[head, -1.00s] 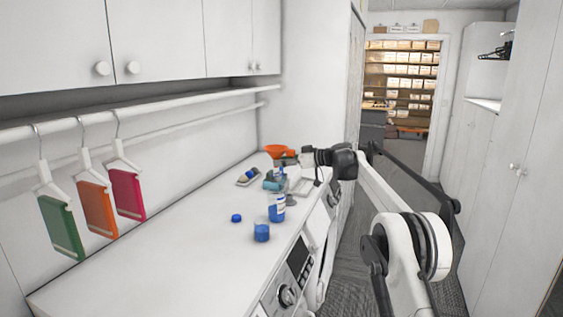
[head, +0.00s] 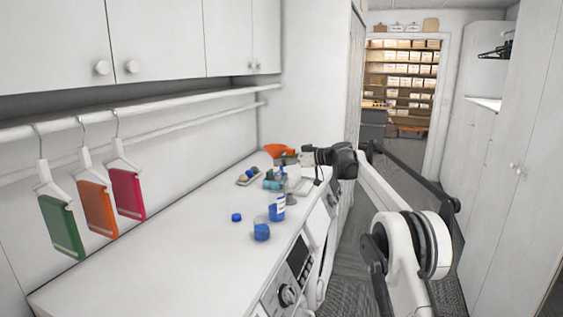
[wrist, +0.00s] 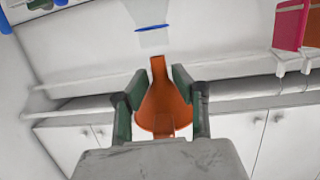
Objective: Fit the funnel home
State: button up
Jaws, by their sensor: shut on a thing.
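The orange funnel (wrist: 160,105) is between the two green-padded fingers of my gripper (wrist: 155,98) in the wrist view. The gripper is shut on it. Its narrow spout points to the top of that view, toward a clear container (wrist: 152,14) with a blue rim, partly cut off. The spout's end looks a little apart from the rim. In the head view the funnel (head: 276,150) shows beside my gripper (head: 292,158) over the far end of the counter. A bottle with blue contents (head: 277,208) stands nearer on the counter.
A blue cup (head: 262,232) and a small blue cap (head: 236,217) lie nearer on the white counter (head: 150,270). A small tray (head: 249,177) and a teal item (head: 272,185) are near the gripper. The near counter is clear.

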aim_at(281, 180)
jog(key=shift+f+b, duration=1.1)
jog(key=shift+f, duration=1)
dwell(0.5)
jog(key=o, duration=1)
jog(key=shift+d, duration=0.1)
jog(key=v, duration=1.1)
jog(key=shift+s+d, duration=0.2)
jog(key=shift+d, duration=0.15)
jog(key=shift+r, duration=0.1)
